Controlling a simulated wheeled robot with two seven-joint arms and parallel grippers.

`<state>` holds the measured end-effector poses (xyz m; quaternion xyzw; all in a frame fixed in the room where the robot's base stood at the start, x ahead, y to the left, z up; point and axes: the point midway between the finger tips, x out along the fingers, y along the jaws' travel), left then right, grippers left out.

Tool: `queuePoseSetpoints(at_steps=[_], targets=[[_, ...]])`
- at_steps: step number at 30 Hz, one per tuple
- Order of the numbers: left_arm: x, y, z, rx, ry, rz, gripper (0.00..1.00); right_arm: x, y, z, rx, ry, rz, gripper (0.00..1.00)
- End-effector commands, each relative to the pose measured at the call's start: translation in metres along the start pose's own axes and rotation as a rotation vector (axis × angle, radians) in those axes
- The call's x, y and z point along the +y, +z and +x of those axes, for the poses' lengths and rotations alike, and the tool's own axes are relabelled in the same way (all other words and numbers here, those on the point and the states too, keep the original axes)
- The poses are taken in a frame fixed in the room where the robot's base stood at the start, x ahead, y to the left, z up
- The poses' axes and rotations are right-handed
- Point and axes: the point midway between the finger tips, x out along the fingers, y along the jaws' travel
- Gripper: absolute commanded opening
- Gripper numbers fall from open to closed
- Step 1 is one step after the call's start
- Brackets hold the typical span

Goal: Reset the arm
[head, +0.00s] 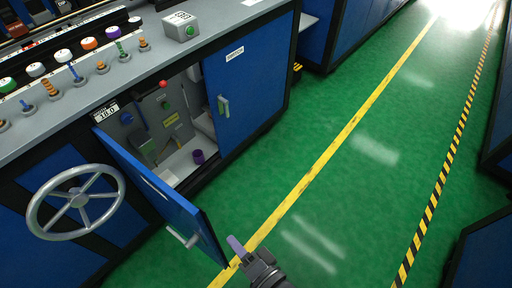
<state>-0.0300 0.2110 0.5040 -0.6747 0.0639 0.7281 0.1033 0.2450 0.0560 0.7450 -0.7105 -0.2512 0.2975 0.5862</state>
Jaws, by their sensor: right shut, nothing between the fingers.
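My right gripper (235,243) comes in from the bottom edge, low in the view. It is shut and empty, with its pale purple fingertips over the green floor near the yellow line. It is just right of the lower edge of the open blue cabinet door (150,182), apart from the door handle (182,237) in the picture. My left gripper is not in view.
The open cabinet shows a grey panel with knobs and a purple cup-like piece (198,156). Its other door (238,85) is shut. A handwheel (76,201) stands out at the left. The green floor (340,180) to the right is clear.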

Motion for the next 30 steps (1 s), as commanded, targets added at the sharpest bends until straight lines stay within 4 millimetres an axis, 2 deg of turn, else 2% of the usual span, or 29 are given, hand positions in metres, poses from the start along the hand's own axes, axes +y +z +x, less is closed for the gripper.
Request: queuePoseSetpoints(at_steps=[2,4,9,15,22,23,30], targets=[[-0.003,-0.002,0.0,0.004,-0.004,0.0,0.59,-0.002,-0.012,0.0,0.0,0.156,-0.162,0.0],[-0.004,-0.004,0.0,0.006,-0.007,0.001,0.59,0.003,-0.027,-0.011,-0.031,0.328,-0.324,0.0],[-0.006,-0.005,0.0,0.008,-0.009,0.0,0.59,0.012,-0.058,-0.055,-0.151,0.648,-0.577,0.0],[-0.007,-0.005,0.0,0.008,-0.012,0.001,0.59,0.015,-0.081,-0.119,-0.325,0.927,-0.729,0.0],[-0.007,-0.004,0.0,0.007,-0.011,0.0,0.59,0.004,-0.09,-0.198,-0.565,1.182,-0.793,0.0],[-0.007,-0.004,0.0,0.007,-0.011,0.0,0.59,0.008,-0.089,-0.203,-0.591,1.199,-0.793,0.0],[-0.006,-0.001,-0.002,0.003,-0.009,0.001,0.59,0.082,-0.078,-0.194,-0.641,1.216,-0.775,0.0]])
